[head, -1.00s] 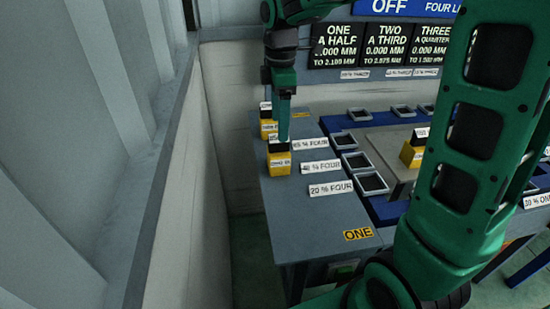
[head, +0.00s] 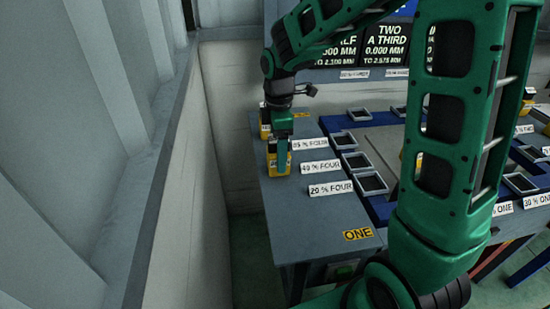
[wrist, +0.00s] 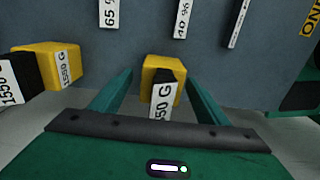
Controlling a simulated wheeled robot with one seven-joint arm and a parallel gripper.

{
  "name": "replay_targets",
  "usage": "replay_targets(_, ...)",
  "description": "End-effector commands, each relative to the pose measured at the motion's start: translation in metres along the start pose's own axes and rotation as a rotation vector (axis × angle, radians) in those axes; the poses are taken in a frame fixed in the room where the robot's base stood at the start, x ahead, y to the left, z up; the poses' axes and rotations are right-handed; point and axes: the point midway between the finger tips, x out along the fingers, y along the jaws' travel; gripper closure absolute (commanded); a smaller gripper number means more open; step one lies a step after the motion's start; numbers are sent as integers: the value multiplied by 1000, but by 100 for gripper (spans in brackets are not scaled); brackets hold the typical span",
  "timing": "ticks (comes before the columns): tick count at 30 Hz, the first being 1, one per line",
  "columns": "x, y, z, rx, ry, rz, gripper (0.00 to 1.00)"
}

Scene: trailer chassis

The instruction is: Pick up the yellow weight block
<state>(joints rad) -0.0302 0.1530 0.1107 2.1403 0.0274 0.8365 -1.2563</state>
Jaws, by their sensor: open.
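A yellow weight block (head: 271,163) with a black top stands on the grey table's left side in the head view. In the wrist view the same block (wrist: 161,80) sits between the two green fingers, its white label ending in "50 G". My gripper (head: 281,165) is lowered over this block and open, with a finger in front of it in the head view. In the wrist view my gripper (wrist: 155,85) shows gaps between its fingers and the block. A second yellow block (wrist: 48,65), labelled 1550 G, stands to the left in the wrist view.
The grey table (head: 300,215) carries white percent signs, such as the 20 % FOUR sign (head: 330,189), just right of the block. Empty square trays (head: 370,184) sit farther right. A wall (head: 190,180) runs close on the left.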

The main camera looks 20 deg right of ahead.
Motion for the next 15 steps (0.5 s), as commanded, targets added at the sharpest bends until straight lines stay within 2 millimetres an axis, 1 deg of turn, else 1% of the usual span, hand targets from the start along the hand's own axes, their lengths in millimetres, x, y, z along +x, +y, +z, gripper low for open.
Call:
replay_targets(6,0,0,0,0,0,0,31)
replay_targets(8,0,0,0,0,0,0,46)
replay_targets(9,0,0,0,0,0,0,55)
replay_targets(11,0,0,0,0,0,1,70)
replay_targets(12,0,0,0,0,0,1,79)
replay_targets(15,0,0,0,1,0,1,100)
